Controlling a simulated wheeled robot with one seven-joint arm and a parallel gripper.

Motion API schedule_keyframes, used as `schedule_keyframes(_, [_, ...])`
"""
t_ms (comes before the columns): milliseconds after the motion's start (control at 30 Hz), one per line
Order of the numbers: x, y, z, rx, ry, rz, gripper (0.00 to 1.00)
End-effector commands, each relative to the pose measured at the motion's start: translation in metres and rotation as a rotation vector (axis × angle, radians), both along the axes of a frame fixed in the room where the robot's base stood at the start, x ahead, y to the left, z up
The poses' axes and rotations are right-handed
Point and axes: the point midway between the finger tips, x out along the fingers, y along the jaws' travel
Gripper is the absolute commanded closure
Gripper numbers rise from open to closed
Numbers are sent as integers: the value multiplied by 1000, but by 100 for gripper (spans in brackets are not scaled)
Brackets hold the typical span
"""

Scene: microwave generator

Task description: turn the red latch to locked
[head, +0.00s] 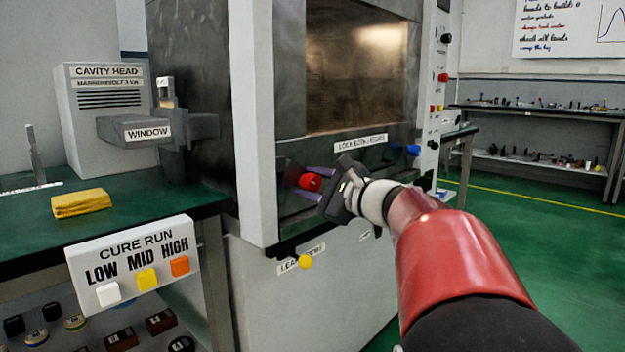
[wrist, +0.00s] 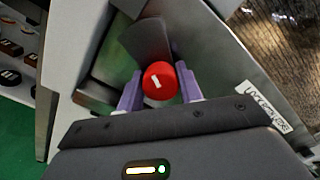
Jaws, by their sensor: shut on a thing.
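The red latch (head: 311,182) is a round red knob low on the front of the grey machine, under the dark window. In the wrist view the red latch (wrist: 160,80) shows a short white mark on its face, slanted in the picture. My gripper (head: 307,184) reaches it from the right, with its purple fingers on either side of the knob. In the wrist view my gripper (wrist: 158,88) is shut on the red latch, one finger to each side. A dark plate shows behind the knob; I cannot tell whether the latch is locked.
A yellow knob (head: 306,262) is below. A pale post (head: 252,120) stands close on the left. A green bench (head: 130,215) with a yellow cloth (head: 81,203) lies further left.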

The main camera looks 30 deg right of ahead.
Motion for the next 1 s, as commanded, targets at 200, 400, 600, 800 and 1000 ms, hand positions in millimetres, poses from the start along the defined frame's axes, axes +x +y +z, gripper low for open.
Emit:
schedule_keyframes(200, [0,1,2,70,22,2,87])
schedule_keyframes(400, [0,1,2,94,31,1,86])
schedule_keyframes(600, [0,1,2,96,31,2,86])
schedule_keyframes(800, [0,1,2,95,30,2,60])
schedule_keyframes(1000, [0,0,1,94,32,1,44])
